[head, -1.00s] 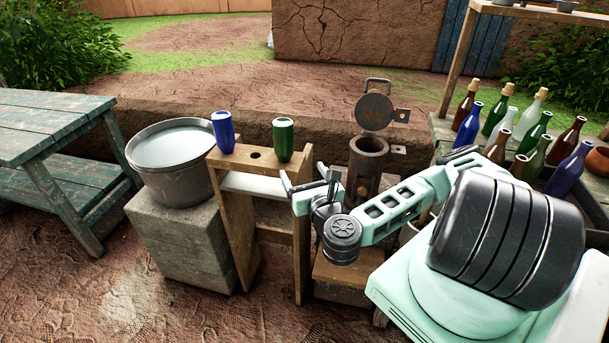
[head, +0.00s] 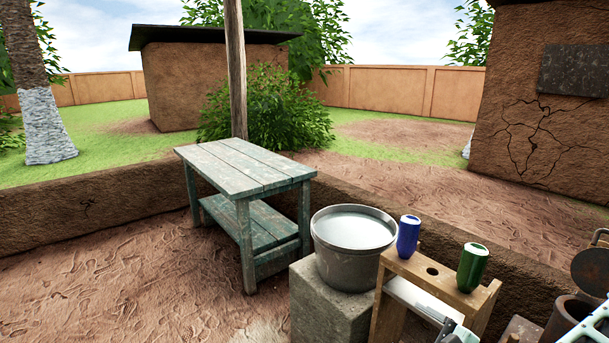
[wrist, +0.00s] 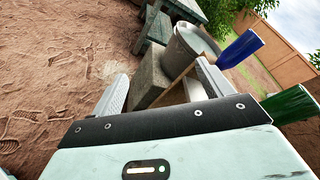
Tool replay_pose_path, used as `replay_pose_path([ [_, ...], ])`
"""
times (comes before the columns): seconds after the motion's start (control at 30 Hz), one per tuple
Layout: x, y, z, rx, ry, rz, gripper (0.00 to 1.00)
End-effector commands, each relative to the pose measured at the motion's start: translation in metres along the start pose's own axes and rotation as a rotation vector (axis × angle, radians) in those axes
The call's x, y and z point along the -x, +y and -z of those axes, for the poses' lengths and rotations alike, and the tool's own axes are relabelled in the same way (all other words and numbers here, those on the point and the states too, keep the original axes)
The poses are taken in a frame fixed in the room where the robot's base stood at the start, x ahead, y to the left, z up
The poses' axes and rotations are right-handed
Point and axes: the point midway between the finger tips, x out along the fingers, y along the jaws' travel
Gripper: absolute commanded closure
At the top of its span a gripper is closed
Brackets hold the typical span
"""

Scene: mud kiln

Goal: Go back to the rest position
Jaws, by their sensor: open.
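My gripper (wrist: 162,86) is open, with its two fingers apart and nothing between them in the wrist view. Part of it (head: 447,328) shows at the bottom edge of the head view, in front of a wooden stand (head: 440,283). A blue bottle (head: 408,237) and a green bottle (head: 472,268) stand neck down in the stand, with an empty hole between them. In the wrist view the blue bottle (wrist: 240,48) and the green bottle (wrist: 292,105) are to the right of the fingers, apart from them.
A grey pot of pale liquid (head: 352,250) sits on a stone block (head: 322,305) left of the stand. A worn green table (head: 240,165) stands further left. A round metal lid (head: 592,268) and dark cylinder (head: 568,318) are at the right edge. Bare ground lies at front left.

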Motion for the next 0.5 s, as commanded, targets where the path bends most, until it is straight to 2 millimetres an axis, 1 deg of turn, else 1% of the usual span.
replay_pose_path([
  [0.03, -0.003, 0.015, -0.010, 0.134, -0.027, -0.109, 0.21],
  [0.1, -0.003, 0.036, -0.018, 0.305, -0.058, -0.253, 0.21],
  [0.23, 0.005, 0.066, -0.029, 0.612, -0.122, -0.497, 0.21],
  [0.3, 0.012, 0.076, -0.034, 0.771, -0.156, -0.617, 0.21],
  [0.37, 0.019, 0.082, -0.038, 0.902, -0.186, -0.713, 0.21],
  [0.5, 0.038, 0.085, -0.051, 1.190, -0.259, -0.915, 0.21],
])
